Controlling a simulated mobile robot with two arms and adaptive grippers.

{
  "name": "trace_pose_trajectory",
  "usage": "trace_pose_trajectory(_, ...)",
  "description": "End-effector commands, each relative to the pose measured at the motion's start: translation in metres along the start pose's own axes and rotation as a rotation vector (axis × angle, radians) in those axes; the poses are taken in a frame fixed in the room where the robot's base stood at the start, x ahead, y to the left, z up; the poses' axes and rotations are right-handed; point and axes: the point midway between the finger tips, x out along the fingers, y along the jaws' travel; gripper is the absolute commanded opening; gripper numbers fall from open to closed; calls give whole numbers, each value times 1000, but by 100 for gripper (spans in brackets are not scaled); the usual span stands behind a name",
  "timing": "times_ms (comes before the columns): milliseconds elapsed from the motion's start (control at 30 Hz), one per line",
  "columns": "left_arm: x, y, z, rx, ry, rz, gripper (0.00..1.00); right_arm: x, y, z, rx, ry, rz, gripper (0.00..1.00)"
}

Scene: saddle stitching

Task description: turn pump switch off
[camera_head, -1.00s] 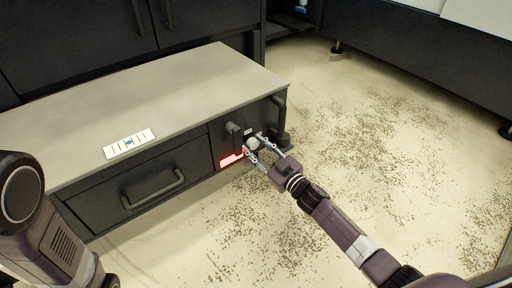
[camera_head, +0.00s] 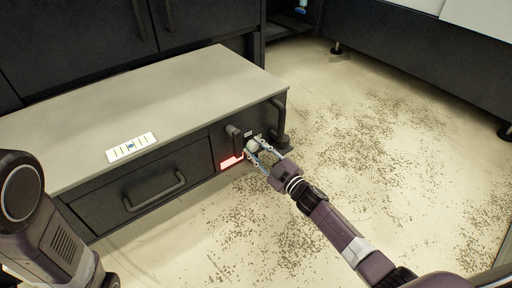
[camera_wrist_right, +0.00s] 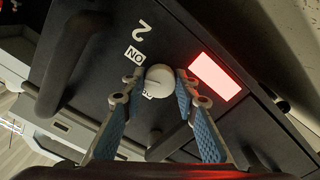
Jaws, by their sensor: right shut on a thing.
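The pump switch is a pale round knob (camera_wrist_right: 160,82) on the dark front panel of a low cabinet. It also shows in the head view (camera_head: 251,146). An "ON" label (camera_wrist_right: 135,54) sits beside the knob in the wrist view; another label is partly hidden by the knob. A lit red rectangle (camera_wrist_right: 215,76) is beside it, also seen in the head view (camera_head: 231,162). My right gripper (camera_head: 255,145) is shut on the knob, one finger on each side. My left arm shows at the left edge; its gripper is out of view.
A dark bar handle (camera_head: 236,139) stands out close to the knob. The cabinet (camera_head: 205,90) has a light top with a small marked card (camera_head: 131,147) and a drawer handle (camera_head: 153,192). The speckled floor (camera_head: 375,140) to the right is open.

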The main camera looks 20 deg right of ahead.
Motion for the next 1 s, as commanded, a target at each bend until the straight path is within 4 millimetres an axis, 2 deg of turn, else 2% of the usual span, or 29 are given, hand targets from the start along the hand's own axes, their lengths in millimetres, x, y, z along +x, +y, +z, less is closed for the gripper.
trace_pose_trajectory(400,7,-2,3,0,-1,0,33,0,0,0,-397,0,-1,4)
trace_pose_trajectory(1000,1,0,1,0,-1,0,33,0,-1,1,-950,0,-2,4)
